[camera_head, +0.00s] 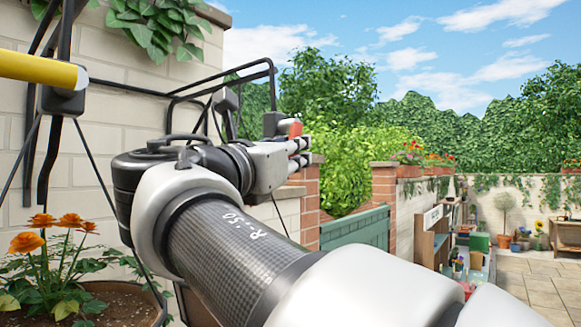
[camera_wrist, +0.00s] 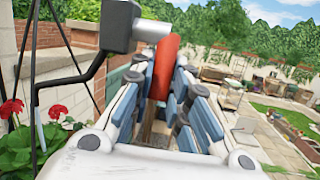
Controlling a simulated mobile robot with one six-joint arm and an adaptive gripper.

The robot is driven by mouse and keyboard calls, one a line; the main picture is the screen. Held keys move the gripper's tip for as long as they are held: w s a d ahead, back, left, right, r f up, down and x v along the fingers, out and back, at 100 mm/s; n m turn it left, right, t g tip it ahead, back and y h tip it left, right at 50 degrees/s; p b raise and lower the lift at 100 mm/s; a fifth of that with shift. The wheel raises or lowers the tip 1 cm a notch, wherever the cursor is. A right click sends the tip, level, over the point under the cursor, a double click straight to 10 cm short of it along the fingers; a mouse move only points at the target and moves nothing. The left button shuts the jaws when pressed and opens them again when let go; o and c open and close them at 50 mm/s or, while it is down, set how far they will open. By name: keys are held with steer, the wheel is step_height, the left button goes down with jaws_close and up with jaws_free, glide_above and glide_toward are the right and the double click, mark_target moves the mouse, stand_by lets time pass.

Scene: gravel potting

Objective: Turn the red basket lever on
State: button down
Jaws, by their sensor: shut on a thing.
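The red basket lever (camera_wrist: 165,62) stands upright in the wrist view, joined at its upper left to a grey cylindrical pivot (camera_wrist: 152,31) on a black bracket. My gripper (camera_wrist: 163,88) has its blue-padded fingers on both sides of the lever and is shut on it. In the head view the red lever (camera_head: 295,128) shows only as a small piece above my gripper (camera_head: 303,153). Its lower part is hidden by the fingers. A basket with red flowers (camera_wrist: 56,112) hangs at the left of the wrist view.
In the head view, a nearer basket with orange flowers (camera_head: 58,232) and a yellow lever (camera_head: 40,70) hangs at left on black rods by the pale brick wall (camera_head: 130,60). A green gate (camera_head: 352,237) stands beyond my arm. The paved yard is at far right.

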steer(key=t+b, duration=0.1)
steer(key=b, duration=0.1)
steer(key=w+t+b, duration=0.1)
steer(key=b, duration=0.1)
steer(key=shift+d+f+n+h, duration=0.3)
steer(key=shift+d+h, duration=0.1)
steer(key=shift+r+t+b, duration=0.1)
steer(key=shift+t+b, duration=0.35)
steer(key=shift+t, duration=0.05)
steer(key=shift+r, duration=0.25)
steer(key=c, duration=2)
jaws_free()
steer(key=shift+o, duration=1)
steer(key=shift+w+d, duration=0.15)
steer(key=shift+w, duration=0.05)
steer(key=shift+s, duration=0.1)
